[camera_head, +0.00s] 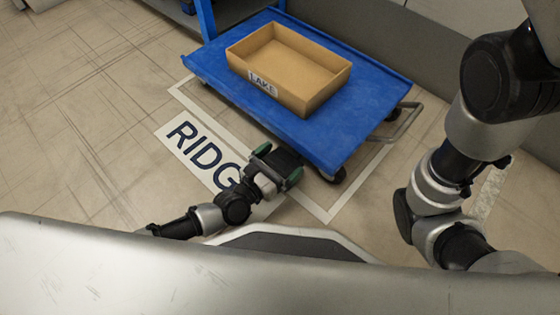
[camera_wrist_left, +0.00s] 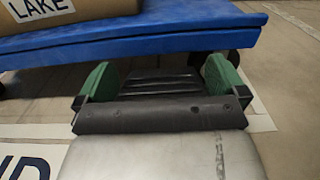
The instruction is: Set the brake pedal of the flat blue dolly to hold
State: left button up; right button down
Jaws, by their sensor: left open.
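The flat blue dolly (camera_head: 362,92) stands on the floor, and its near edge (camera_wrist_left: 150,46) spans the left wrist view. The brake pedal (camera_wrist_left: 160,84) appears as a black ribbed plate below that edge. In the head view it is a dark shape (camera_head: 286,156) at the dolly's near side. My left gripper (camera_head: 278,164) is open, its green fingertips on either side of the pedal; it also shows in the left wrist view (camera_wrist_left: 160,80). I cannot tell whether the fingers touch the pedal or whether it is up or down. My right gripper is out of view.
An open cardboard box (camera_head: 325,87) labelled LAKE rests on the dolly. The dolly has a metal handle (camera_head: 405,123) at its right end and dark casters (camera_head: 336,176). A white floor outline and a floor label RIDG (camera_head: 199,150) lie near it. The floor at left is clear.

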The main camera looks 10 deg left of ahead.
pick_arm(q)
jog(key=c, duration=1)
jog(key=shift+a+f+t+h, duration=0.15)
jog(key=shift+f+t+h, duration=0.2)
jog(key=shift+t, duration=0.15)
jog(key=shift+s+f+t+h, duration=0.15)
jog(key=shift+f+t+h, duration=0.25)
jog(key=shift+t, duration=0.2)
